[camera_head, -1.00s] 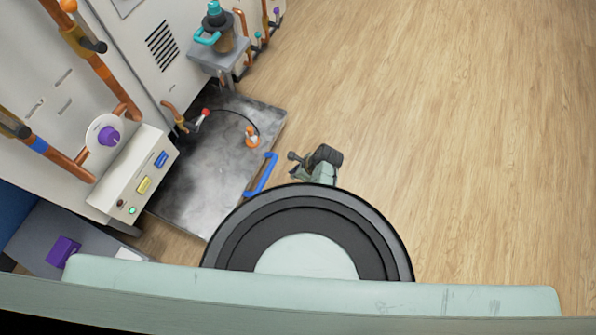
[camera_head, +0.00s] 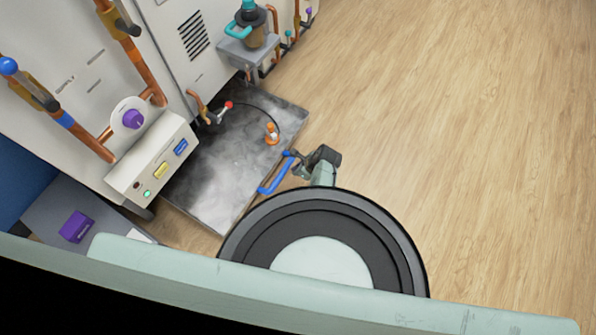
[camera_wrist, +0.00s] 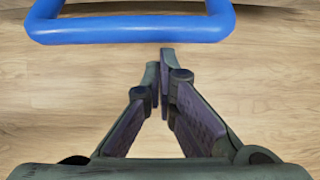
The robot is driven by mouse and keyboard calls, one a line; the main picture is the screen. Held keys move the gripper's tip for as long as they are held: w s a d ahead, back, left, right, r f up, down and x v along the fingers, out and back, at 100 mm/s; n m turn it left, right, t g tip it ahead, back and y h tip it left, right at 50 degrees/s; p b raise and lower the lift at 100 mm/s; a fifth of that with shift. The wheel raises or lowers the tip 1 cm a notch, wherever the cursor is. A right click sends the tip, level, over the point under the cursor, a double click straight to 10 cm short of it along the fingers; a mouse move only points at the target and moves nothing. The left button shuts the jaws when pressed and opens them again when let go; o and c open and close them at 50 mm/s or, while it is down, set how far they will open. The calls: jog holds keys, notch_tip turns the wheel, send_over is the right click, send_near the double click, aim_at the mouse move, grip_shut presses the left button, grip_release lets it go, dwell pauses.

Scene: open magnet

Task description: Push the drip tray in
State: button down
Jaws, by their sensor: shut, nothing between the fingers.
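The drip tray (camera_head: 222,168) is a grey, stained metal slab low on the floor, sticking out from under the white machine. Its blue bar handle (camera_head: 276,175) is on its outer edge, facing my gripper. My gripper (camera_head: 293,157) is shut and empty, low over the floor at the far end of the handle. In the wrist view, my gripper's tips (camera_wrist: 161,55) point at the blue handle bar (camera_wrist: 130,30), with only a thin strip of floor showing between. I cannot tell whether they touch.
An orange-and-white item (camera_head: 271,133) with a black hose stands on the tray. The white machine (camera_head: 170,75) carries copper pipes and a control box (camera_head: 152,160). A purple box (camera_head: 76,227) sits on a grey surface at left. The wooden floor (camera_head: 450,120) at right is clear.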

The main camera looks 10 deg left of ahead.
jog(key=b, duration=0.6)
send_over(249, 153)
jog(key=shift+a+f, duration=0.1)
jog(key=shift+w+a, duration=0.35)
jog(key=shift+a, duration=0.3)
jog(key=shift+r, duration=0.2)
